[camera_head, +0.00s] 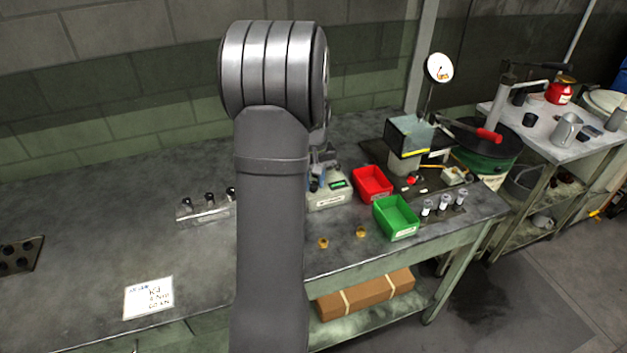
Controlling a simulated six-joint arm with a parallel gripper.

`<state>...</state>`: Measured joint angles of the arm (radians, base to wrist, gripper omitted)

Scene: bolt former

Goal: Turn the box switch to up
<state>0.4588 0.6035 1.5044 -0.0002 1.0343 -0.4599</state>
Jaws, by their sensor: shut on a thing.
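A small pale box (329,199) with a green display stands on the bench just right of my arm, with a label on its front. My gripper (317,181) is at the left part of this box's top, partly hidden behind my own arm. It is shut on the box switch, but the fingertips and the switch are small and largely covered. I cannot tell from this view which way the switch points.
A red bin (373,184) and a green bin (397,218) stand right of the box. Two brass pieces (323,242) lie in front. A press (410,136) stands behind the bins. A rack (206,213) and a sign (149,297) are at left.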

